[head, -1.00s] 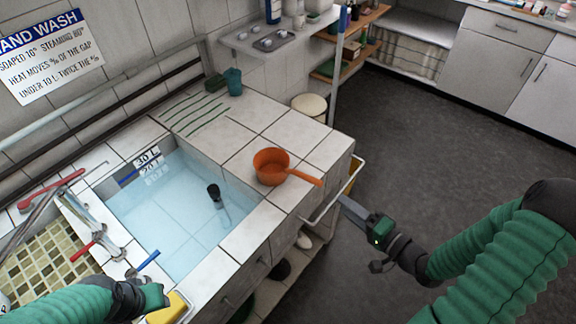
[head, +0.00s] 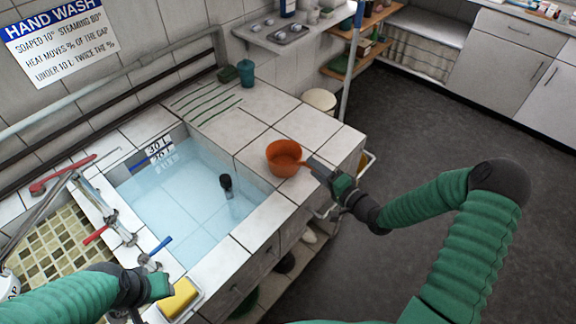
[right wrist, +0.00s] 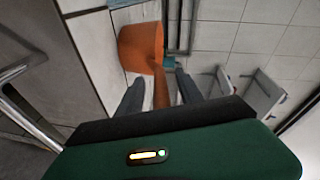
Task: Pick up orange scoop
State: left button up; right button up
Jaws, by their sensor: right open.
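The orange scoop (head: 284,157) sits on the white tiled counter to the right of the water-filled basin, with its handle pointing right toward the counter edge. My right gripper (head: 314,168) is at the handle's end. In the right wrist view the scoop's bowl (right wrist: 142,46) is ahead, and its handle (right wrist: 161,92) runs back between the two open fingers of the right gripper (right wrist: 158,88). Whether the fingers touch the handle cannot be told. My left gripper (head: 160,286) is at the lower left by a yellow sponge; its jaws cannot be made out.
The basin (head: 185,205) holds water and a dark upright object (head: 227,184). The yellow sponge (head: 178,298) lies in a tray at the front edge. A teal cup (head: 246,73) stands at the back of the counter. A metal rail (right wrist: 20,112) runs along the counter's side.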

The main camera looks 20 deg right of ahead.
jog(key=shift+r, duration=0.1)
jog(key=shift+s, duration=0.1)
jog(key=shift+c, duration=1.3)
jog(key=shift+d, duration=0.5)
grip_shut()
jog(key=shift+a, duration=0.35)
jog(key=shift+s+d, duration=0.1)
